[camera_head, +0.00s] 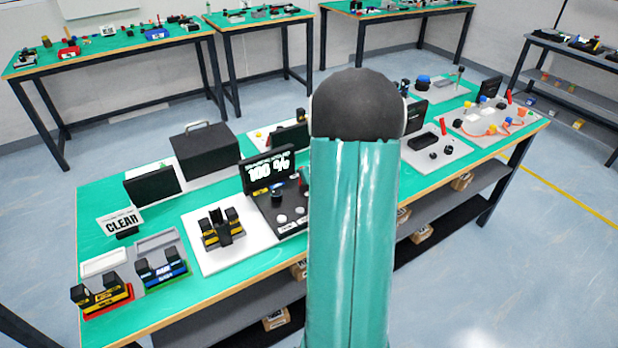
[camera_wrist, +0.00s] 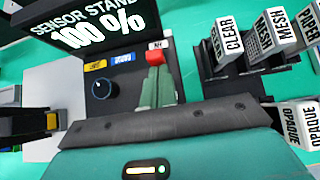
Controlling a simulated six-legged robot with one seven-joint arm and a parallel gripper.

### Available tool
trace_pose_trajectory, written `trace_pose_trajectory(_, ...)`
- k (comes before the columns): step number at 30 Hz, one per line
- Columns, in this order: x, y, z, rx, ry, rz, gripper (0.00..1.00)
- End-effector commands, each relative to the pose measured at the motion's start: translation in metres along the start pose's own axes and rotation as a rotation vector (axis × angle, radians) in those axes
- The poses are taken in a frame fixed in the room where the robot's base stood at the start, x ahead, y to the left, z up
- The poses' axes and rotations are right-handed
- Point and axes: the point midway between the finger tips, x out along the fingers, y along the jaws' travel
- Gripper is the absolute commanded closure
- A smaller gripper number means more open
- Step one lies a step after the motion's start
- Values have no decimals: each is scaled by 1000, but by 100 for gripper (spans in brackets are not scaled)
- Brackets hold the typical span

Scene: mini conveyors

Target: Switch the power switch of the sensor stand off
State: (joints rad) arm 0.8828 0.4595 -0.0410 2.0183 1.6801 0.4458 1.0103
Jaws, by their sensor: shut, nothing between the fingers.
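The sensor stand's dark display (camera_wrist: 90,22) reads "SENSOR STAND 100 %" in the wrist view; it also shows in the head view (camera_head: 268,170). Below it is a dark panel (camera_wrist: 120,82) with a black knob (camera_wrist: 98,88) and yellow and blue labels. A red part (camera_wrist: 155,58), apparently the power switch, sits at the panel's right under a small white label. My gripper (camera_wrist: 155,72) is shut, its teal fingertips right at the red part; I cannot tell whether they touch. In the head view my arm hides the gripper and part of the stand.
Cards reading CLEAR (camera_wrist: 229,38), MESH, PAPER and OPAQUE (camera_wrist: 297,122) stand close on the right in the wrist view. A black and yellow device (camera_wrist: 30,125) stands at left. In the head view, a black case (camera_head: 204,150) is behind and other stations fill the green bench.

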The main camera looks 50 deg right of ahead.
Motion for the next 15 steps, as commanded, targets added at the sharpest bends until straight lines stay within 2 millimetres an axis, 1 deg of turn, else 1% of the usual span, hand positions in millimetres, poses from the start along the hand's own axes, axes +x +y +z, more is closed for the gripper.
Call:
trace_pose_trajectory(4,2,0,5,-3,53,-2,100)
trace_pose_trajectory(11,5,1,11,0,50,0,100)
trace_pose_trajectory(15,9,1,20,0,50,1,100)
